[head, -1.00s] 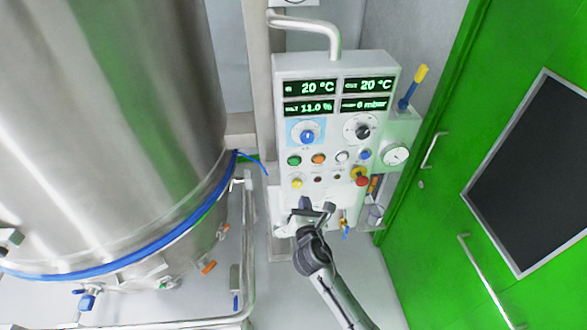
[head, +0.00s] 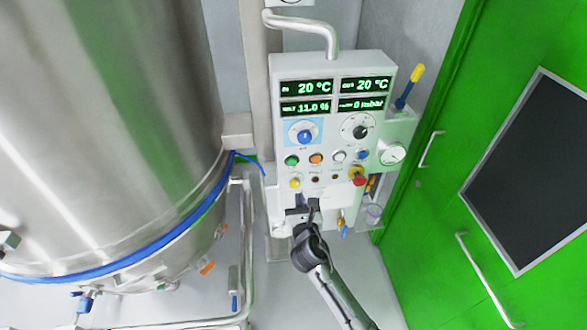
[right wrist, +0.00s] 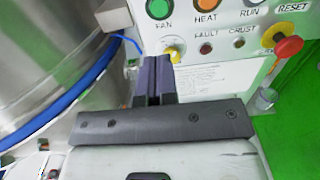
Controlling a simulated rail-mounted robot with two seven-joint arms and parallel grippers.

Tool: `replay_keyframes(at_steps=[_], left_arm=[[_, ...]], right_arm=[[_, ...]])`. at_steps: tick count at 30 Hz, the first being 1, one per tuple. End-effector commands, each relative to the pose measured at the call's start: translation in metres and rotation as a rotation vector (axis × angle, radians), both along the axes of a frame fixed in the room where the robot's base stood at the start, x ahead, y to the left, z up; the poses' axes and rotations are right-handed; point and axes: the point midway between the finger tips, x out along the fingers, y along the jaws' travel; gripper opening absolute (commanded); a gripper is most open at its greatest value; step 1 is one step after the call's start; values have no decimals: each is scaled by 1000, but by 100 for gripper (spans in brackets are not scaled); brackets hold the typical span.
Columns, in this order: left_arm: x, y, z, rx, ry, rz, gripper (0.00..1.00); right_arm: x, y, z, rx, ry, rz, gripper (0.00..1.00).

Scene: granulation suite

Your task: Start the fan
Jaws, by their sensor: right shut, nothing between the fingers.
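The control panel (head: 325,130) stands upright at the middle of the head view. Its green button (head: 292,160) is at the left of the upper button row; in the right wrist view this green button (right wrist: 159,8) has the label FAN under it. My right gripper (head: 302,203) is in front of the lower part of the panel, below the buttons. In the right wrist view its fingers (right wrist: 154,72) are together and empty, pointing up toward the panel below the FAN button and near a yellow button (right wrist: 173,52). I cannot tell if the fingers touch the panel. My left gripper is not in view.
An orange HEAT button (right wrist: 208,5) sits right of FAN. A red knob on yellow (head: 359,179) sits at the panel's lower right. A large steel vessel (head: 120,120) fills the left, and a green door (head: 450,130) stands at the right.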

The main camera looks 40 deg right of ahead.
Motion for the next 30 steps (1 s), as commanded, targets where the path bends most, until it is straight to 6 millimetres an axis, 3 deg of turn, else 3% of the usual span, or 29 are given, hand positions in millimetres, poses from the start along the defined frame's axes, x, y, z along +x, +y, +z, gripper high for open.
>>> replay_keyframes(at_steps=[18,30], left_arm=[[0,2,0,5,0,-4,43],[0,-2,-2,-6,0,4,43]], right_arm=[[91,-54,1,2,-1,-1,0],[111,-67,0,1,-1,0,0]])
